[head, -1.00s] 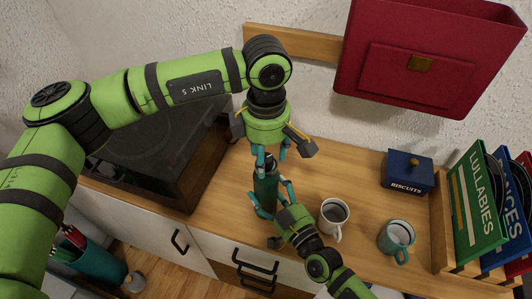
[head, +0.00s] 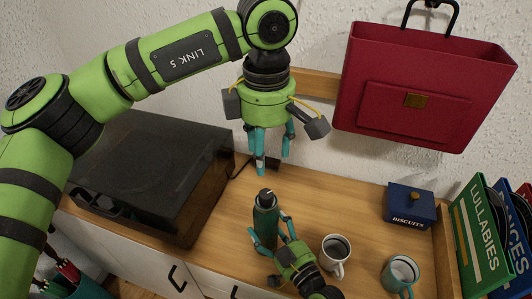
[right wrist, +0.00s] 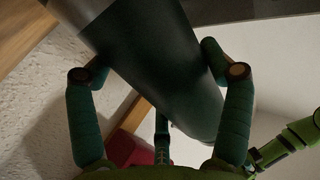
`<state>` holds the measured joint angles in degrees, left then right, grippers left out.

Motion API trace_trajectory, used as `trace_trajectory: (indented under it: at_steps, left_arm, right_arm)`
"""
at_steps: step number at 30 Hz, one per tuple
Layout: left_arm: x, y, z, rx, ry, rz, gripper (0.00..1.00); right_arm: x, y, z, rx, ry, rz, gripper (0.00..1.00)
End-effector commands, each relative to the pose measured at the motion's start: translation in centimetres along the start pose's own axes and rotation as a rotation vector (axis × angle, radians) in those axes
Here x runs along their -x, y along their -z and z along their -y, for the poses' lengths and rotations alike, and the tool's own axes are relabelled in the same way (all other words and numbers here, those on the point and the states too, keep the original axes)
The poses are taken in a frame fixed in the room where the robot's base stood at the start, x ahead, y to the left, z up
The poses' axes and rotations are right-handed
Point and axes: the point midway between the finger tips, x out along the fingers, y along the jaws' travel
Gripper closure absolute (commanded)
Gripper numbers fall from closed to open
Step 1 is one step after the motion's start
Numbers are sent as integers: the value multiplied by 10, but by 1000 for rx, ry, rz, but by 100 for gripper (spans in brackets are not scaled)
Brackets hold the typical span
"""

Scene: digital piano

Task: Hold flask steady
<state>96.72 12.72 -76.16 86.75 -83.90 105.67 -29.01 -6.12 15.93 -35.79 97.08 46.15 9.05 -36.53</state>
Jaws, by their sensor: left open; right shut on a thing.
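The dark green flask (head: 265,222) with a black cap stands upright above the wooden counter in the head view. My right gripper (head: 268,236) is shut on the flask's body from the front right. In the right wrist view, the flask (right wrist: 165,65) fills the middle, between the teal fingers. My left gripper (head: 270,165) is open and empty, pointing down above and behind the flask's cap, apart from it. The flask's base is partly hidden by my right gripper, so I cannot tell whether it touches the counter.
A white mug (head: 336,256) and a teal mug (head: 400,274) stand to the right on the counter (head: 345,205). A blue biscuit box (head: 410,205) sits behind them. A black-lidded turntable (head: 150,165) is on the left. A red bag (head: 425,90) hangs on the wall.

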Motion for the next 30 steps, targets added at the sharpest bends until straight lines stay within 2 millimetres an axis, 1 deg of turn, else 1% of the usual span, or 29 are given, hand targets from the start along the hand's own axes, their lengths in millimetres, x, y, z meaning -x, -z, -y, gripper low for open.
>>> trace_trajectory:
  at_steps: [13, 14, 15, 26, 30]
  left_arm:
    - [0, 0, 0, 0, -1, 0, 44]
    - [0, 0, 0, 0, -1, 0, 44]
    - [0, 0, 0, 0, -1, 0, 44]
    - [0, 0, 0, 0, -1, 0, 44]
    - [2, 0, 0, 0, -1, 0, 44]
  right_arm:
    - [0, 1, 0, 0, -1, -3, 79]
    - [0, 1, 0, 0, -1, -3, 16]
    - [0, 1, 0, 0, -1, -3, 0]
    - [0, 0, 0, 0, 0, -1, 0]
    - [6, 0, 0, 0, -1, 1, 0]
